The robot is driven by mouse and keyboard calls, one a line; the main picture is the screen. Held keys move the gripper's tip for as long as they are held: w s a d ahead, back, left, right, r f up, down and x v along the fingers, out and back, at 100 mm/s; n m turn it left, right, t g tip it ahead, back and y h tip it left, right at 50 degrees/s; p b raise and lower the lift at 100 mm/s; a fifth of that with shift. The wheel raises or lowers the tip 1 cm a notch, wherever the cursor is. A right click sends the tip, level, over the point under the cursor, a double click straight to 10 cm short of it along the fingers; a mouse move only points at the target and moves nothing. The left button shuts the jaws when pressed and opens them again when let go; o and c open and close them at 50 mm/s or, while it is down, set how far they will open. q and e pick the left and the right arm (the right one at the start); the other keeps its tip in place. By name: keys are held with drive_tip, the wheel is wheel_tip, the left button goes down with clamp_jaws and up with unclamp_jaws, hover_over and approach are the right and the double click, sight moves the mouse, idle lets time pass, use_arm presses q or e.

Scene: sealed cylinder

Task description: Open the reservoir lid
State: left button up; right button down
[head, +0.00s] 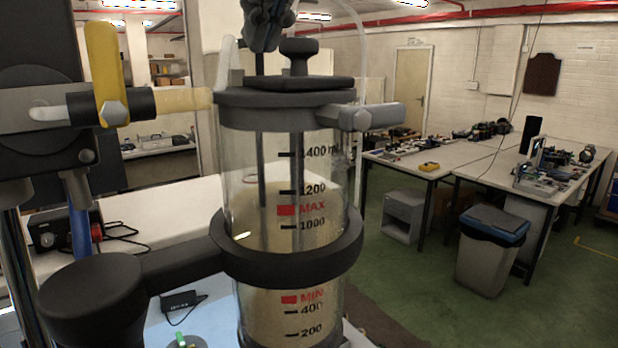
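The reservoir (240,185) is a clear upright cylinder with a printed scale and red MAX and MIN marks. Its dark top collar (240,99) carries a flat dark lid (330,83) with a round black knob (299,47). The lid lies flat on the collar and looks closed. My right gripper (262,46) is at the top edge, left of the knob and above the lid, apart from the knob. Its upper part is cut off, and its finger opening is unclear. A thin dark rod (260,64) shows just below it. My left gripper is out of view.
A black ring clamp (292,272) surrounds the cylinder. A yellow-handled valve (104,75) joins the collar's left, and a grey fitting (372,116) sticks out right. A clear tube (363,55) passes at the upper right. Worktables (480,165) and a bin (487,262) stand farther back.

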idle(0.4)
drive_tip(key=shift+w+a+f, duration=0.25)
drive_tip(key=shift+w+a, duration=0.15)
drive_tip(key=shift+w, duration=0.25)
drive_tip(key=shift+f, duration=0.1)
drive_tip(key=shift+w+a+f, duration=0.2)
drive_tip(key=shift+w+a, duration=0.1)
drive_tip(key=shift+w, duration=0.15)
drive_tip(key=c, duration=1.2)
unclamp_jaws()
drive_tip(key=shift+s, duration=0.1)
drive_tip(key=shift+o, duration=0.2)
wheel_tip(320, 180, up, 7)
